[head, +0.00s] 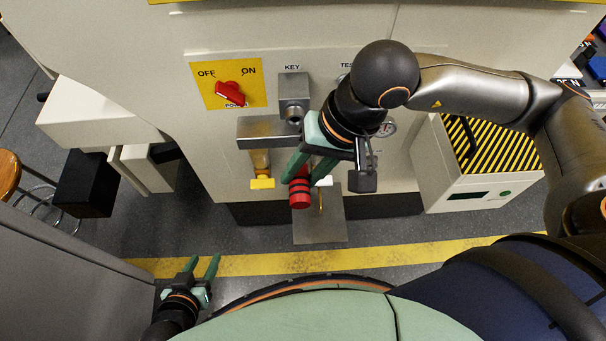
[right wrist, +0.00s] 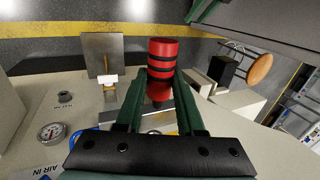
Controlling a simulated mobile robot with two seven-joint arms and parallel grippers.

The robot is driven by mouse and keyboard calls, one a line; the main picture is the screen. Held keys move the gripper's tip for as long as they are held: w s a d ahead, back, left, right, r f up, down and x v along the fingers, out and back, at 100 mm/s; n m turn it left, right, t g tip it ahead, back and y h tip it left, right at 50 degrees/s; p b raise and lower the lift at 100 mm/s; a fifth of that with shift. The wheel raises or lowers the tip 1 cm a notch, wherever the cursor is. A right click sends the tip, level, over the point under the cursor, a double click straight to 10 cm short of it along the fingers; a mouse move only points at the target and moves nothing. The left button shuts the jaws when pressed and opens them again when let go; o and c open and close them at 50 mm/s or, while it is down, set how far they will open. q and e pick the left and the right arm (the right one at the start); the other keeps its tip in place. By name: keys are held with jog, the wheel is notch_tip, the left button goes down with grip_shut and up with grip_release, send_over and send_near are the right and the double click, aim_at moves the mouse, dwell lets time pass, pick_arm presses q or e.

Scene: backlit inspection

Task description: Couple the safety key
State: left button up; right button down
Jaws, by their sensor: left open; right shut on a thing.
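The safety key (head: 300,193) appears to be the red cylinder with black bands. My right gripper (head: 304,172) is shut on it, in front of the machine's lower front. In the right wrist view the key (right wrist: 160,58) stands up between the two green fingers (right wrist: 160,108), and its lower part is partly hidden by them. The KEY socket (head: 293,97), a grey metal block with a round opening, is on the machine front above and left of the gripper. The key is apart from it. My left gripper (head: 205,267) is open and empty at the lower left.
A metal bracket (head: 262,131) with a yellow hanging piece (head: 262,183) is left of the gripper. A red OFF/ON power knob (head: 231,94) is on a yellow plate. A metal plate (head: 318,228) sticks out below. A striped-top box (head: 475,160) stands right.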

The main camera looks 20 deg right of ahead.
jog(key=shift+f+b, duration=0.1)
jog(key=shift+b, duration=0.3)
jog(key=shift+w, duration=0.1)
jog(key=shift+w+d+b, duration=0.25)
jog(key=shift+w+b, duration=0.1)
jog(key=shift+w, duration=0.55)
jog(key=shift+w+d+b, duration=0.3)
jog(key=shift+w+b, duration=0.1)
jog(key=shift+w, duration=0.5)
jog(key=shift+w+d+b, duration=0.25)
jog(key=shift+w+b, duration=0.1)
jog(key=shift+w, duration=0.55)
jog(key=shift+w, duration=0.2)
